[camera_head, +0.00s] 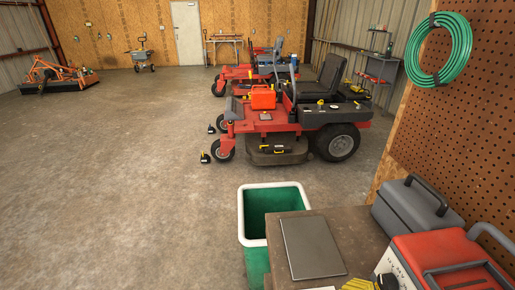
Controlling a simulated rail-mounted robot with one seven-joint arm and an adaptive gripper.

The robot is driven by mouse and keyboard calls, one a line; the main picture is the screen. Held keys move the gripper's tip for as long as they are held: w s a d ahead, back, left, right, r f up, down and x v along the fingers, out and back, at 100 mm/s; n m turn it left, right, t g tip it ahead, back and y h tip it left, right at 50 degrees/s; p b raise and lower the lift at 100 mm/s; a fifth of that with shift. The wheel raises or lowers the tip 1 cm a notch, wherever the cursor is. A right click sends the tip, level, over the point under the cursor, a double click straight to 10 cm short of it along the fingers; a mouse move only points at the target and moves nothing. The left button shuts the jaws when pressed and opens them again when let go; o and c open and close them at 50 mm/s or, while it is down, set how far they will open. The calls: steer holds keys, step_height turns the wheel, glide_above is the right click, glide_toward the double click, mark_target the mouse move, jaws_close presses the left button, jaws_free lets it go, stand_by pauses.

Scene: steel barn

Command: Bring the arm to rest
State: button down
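My arm and my gripper do not show in the head view, so I cannot see the arm's pose or whether the gripper is open or shut. The task names no other object.
A workbench (355,248) at lower right bears a flat grey plate (312,247), a grey case (415,207) and a red-and-white machine (440,262). A green bin (255,265) with a white rim stands beside it. Red mowers (290,120) stand beyond.

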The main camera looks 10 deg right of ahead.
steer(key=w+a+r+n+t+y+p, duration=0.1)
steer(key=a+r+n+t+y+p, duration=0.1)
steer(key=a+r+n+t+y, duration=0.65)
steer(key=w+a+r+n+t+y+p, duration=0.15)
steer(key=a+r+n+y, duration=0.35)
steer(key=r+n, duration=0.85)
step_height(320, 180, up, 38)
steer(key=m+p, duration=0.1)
steer(key=p, duration=3.5)
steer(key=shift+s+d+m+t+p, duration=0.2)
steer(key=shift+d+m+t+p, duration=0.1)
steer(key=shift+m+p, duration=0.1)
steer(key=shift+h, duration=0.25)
